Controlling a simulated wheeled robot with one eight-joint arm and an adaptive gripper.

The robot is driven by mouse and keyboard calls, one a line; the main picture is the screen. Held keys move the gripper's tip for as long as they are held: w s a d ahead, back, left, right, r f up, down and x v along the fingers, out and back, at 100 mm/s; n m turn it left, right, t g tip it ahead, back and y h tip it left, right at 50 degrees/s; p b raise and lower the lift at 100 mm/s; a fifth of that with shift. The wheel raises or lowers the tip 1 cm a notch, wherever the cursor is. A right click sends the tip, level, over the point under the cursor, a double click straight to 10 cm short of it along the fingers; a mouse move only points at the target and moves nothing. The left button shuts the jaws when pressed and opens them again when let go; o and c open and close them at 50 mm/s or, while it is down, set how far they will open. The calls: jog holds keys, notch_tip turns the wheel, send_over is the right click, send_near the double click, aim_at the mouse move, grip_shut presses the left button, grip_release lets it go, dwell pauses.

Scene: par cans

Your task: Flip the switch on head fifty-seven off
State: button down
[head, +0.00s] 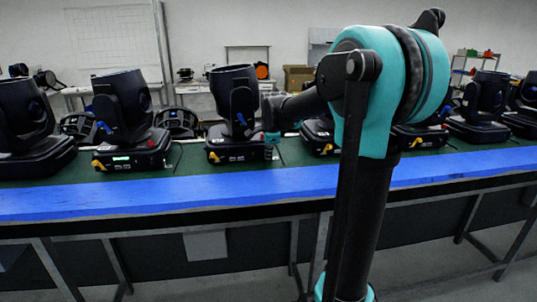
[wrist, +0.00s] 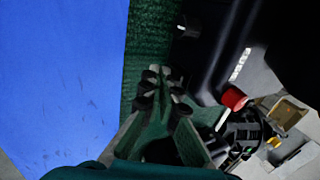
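Several black moving-head lights stand in a row on the table; no number fifty-seven is legible. The middle light (head: 234,100) has a yellow tab and small marks low on its base. My gripper (head: 273,138) is at the right of that base, partly lost against the dark background. In the wrist view my gripper (wrist: 164,88) has its fingers drawn together, with nothing seen between them. A black light housing (wrist: 215,50) is to their upper right, with a red part (wrist: 233,98) and a small pale-tipped part (wrist: 181,28). I cannot tell which part is the switch.
The table has a green top (head: 190,163) and a blue front strip (head: 110,198). Another light (head: 125,118) stands left of the middle one, and others stand right, partly behind my arm. Thin dark cables lie between bases. The blue strip is clear.

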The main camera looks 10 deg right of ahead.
jog(key=shift+f+t, duration=0.15)
jog(key=shift+t, duration=0.15)
dwell(0.4)
